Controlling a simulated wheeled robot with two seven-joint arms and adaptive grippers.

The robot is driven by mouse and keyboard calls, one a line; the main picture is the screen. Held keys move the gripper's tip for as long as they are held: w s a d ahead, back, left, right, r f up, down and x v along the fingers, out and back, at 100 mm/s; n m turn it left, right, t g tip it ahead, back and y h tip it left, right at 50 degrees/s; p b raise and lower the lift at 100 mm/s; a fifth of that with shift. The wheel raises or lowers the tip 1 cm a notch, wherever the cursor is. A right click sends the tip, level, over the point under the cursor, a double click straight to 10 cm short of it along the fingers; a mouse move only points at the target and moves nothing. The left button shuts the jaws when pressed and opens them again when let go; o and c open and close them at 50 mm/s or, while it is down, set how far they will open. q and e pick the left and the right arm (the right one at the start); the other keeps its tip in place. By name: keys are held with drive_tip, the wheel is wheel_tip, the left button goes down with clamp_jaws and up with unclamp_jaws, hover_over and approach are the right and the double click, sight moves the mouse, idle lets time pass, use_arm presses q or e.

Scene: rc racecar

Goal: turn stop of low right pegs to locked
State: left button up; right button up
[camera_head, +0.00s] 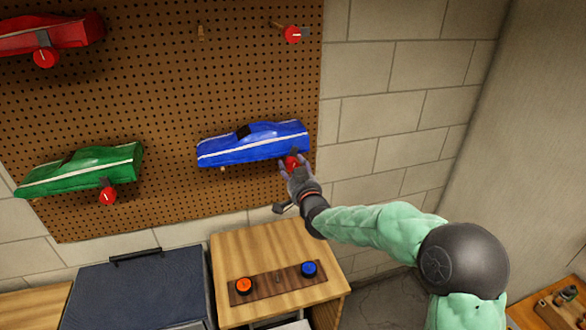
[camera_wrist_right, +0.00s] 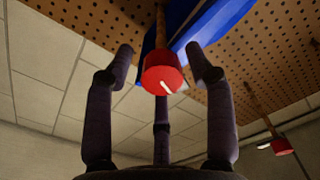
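The red stop (camera_head: 291,161) of the low right pegs sits at the right end of the blue car (camera_head: 250,145) on the pegboard. In the right wrist view the stop (camera_wrist_right: 162,74) is a red cylinder with a short, slanted white mark on its face, on a wooden peg. My right gripper (camera_head: 293,170) is at the stop. In the wrist view its dark fingers (camera_wrist_right: 160,52) are spread, one on each side of the stop, with visible gaps. A third finger shows below the stop. My left gripper is not in view.
A green car (camera_head: 85,168) with a red stop (camera_head: 108,196) hangs at the left; a red car (camera_head: 50,33) hangs above it. Another red stop (camera_head: 292,34) is at the upper right. Below stands a wooden cabinet (camera_head: 235,247) with an orange and a blue button.

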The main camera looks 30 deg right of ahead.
drive_tip(key=c, duration=0.8)
drive_tip(key=shift+f+n+b, duration=0.35)
drive_tip(key=shift+n+b, duration=0.55)
drive_tip(key=shift+b, duration=0.25)
drive_tip(key=shift+a+n+b, duration=0.1)
drive_tip(key=shift+n+b, duration=0.55)
drive_tip(key=shift+n, duration=0.55)
drive_tip(key=shift+f, duration=0.1)
drive_tip(key=o, duration=1.1)
drive_tip(key=shift+o, duration=0.2)
drive_tip(key=shift+r, duration=0.25)
